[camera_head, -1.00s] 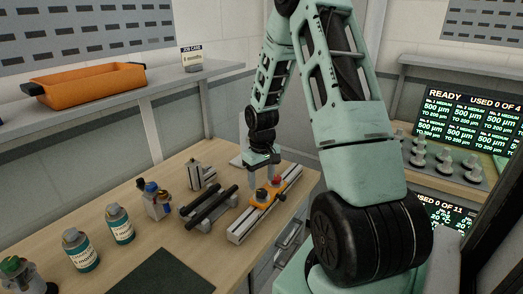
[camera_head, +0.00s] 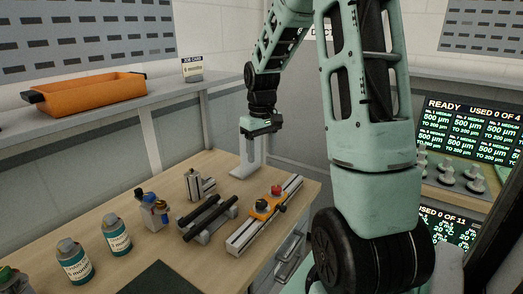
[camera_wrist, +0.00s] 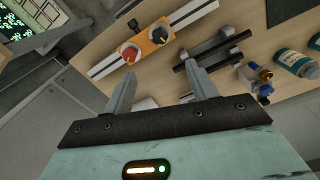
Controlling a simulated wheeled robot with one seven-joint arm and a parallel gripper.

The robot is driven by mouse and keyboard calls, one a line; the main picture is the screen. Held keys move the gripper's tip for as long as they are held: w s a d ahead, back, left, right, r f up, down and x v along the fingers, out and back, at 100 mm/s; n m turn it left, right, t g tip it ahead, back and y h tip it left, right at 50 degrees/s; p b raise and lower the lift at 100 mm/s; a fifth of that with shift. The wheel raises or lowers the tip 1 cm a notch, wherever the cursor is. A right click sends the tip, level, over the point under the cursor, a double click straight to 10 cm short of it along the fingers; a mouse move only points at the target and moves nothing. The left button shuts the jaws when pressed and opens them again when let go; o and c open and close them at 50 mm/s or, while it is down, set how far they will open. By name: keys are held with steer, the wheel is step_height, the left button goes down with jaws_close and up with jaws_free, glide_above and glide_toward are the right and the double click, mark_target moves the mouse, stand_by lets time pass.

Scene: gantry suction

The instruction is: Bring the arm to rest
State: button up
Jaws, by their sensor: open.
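My arm is raised over the back right of the wooden workbench. My gripper (camera_head: 250,150) hangs above the bench's back edge, its fingers pointing down. In the wrist view the two fingers (camera_wrist: 160,92) are apart with nothing between them. The rail with the orange carriage (camera_head: 267,206) lies on the bench in front of and below the gripper. A red knob and a black knob sit on the carriage. The carriage also shows in the wrist view (camera_wrist: 148,43), beyond the fingertips and apart from them.
Two black bars on grey supports (camera_head: 209,219), a small metal bracket (camera_head: 198,185), a blue-capped fitting (camera_head: 153,211) and labelled bottles (camera_head: 117,232) stand on the bench. An orange tray (camera_head: 88,93) sits on the shelf behind. Lit screens (camera_head: 468,130) are at right. Space around the raised gripper looks clear.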

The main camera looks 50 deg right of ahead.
stand_by(0.4)
steer(key=a+n, duration=0.5)
steer(key=a, duration=1.9)
steer(key=s+a+n, duration=0.5)
steer(key=s+a, duration=1.2)
steer(key=s, duration=0.1)
steer(key=shift+s+f+y, duration=0.15)
steer(key=shift+f+y, duration=0.1)
steer(key=shift+y, duration=0.05)
